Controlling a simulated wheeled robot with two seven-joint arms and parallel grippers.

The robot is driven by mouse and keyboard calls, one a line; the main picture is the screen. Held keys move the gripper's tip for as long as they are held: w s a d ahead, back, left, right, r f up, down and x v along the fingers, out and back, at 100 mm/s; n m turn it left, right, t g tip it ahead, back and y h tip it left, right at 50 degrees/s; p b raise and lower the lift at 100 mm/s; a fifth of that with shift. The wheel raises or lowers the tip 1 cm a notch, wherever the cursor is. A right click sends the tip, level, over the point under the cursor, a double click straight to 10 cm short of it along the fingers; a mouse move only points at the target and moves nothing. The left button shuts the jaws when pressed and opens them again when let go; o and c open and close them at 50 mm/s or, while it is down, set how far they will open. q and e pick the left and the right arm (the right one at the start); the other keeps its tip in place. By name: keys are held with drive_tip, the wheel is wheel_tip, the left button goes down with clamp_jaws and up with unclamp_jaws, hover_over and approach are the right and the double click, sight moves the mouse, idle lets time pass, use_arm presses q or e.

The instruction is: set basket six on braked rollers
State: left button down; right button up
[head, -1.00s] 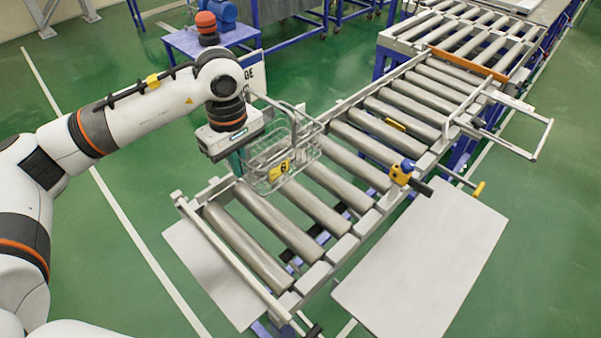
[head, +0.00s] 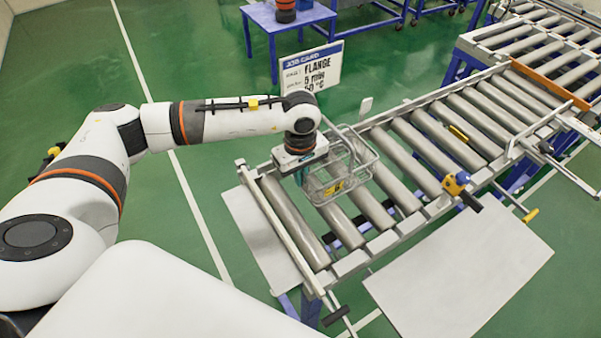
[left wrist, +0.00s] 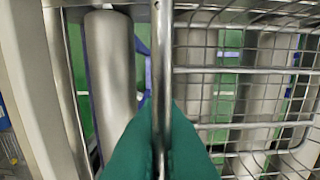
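Basket six (head: 352,172) is a wire basket with a yellow tag marked 6, over the near-left part of the roller conveyor (head: 374,207). It looks level and low over the rollers; I cannot tell if it touches them. My left gripper (head: 303,172) is at the basket's left side. In the left wrist view its teal fingers (left wrist: 164,140) are closed on a metal bar (left wrist: 162,60) of the basket, with wire mesh to the right. My right gripper is not in view.
A bar (head: 285,232) crosses the conveyor's near-left end, and an orange bar (head: 548,85) crosses farther right. A job card (head: 313,68) stands behind. A blue table (head: 268,18) is at the back. A pale flat panel (head: 460,270) lies in front. The middle rollers are empty.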

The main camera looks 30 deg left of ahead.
use_arm(q)
drive_tip(key=c, duration=2)
unclamp_jaws()
drive_tip(key=shift+f, duration=0.1)
drive_tip(key=o, duration=0.4)
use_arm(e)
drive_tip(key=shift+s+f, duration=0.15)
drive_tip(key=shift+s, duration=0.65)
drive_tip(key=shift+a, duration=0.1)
